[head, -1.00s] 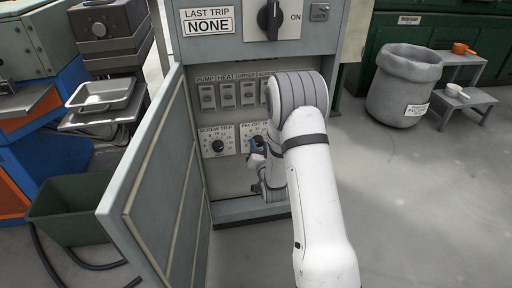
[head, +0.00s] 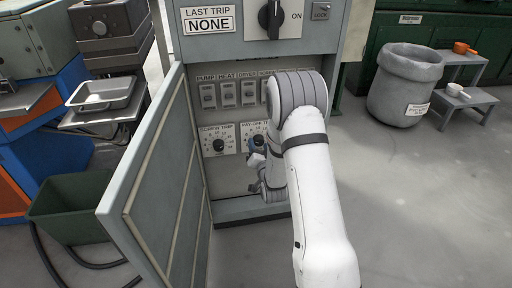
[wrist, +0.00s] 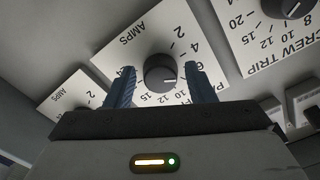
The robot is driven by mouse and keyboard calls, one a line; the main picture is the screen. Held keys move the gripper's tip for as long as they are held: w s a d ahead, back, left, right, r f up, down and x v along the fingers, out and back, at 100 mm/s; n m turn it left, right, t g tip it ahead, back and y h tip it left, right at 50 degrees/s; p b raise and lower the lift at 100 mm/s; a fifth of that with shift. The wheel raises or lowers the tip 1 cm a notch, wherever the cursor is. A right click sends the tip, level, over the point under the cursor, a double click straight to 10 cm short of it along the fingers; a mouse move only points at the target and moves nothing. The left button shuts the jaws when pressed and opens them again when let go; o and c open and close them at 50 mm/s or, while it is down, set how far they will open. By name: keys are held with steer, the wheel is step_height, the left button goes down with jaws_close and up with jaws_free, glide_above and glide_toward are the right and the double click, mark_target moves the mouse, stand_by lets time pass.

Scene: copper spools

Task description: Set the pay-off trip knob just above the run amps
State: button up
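The pay-off trip plate (head: 248,128) is on the cabinet's inner panel in the head view, partly hidden by my arm. Its black knob (wrist: 160,73) shows upside down in the wrist view, with a white mark toward the right side of the knob, on the side of the middle numbers. My gripper (wrist: 160,69) is open, with one blue finger on each side of the knob and a gap visible to each. In the head view my gripper (head: 257,149) is at the pay-off dial. No run amps reading is legible.
The screw trip dial (head: 218,145) is left of the pay-off dial. Several switches (head: 228,95) sit above. The open cabinet door (head: 150,190) stands at the left. Another amps plate (wrist: 75,98) lies left in the wrist view.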

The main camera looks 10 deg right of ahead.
steer(key=shift+o, duration=0.7)
steer(key=shift+r, duration=0.1)
steer(key=s+p, duration=0.2)
steer(key=s, duration=0.5)
steer(key=shift+s, duration=0.4)
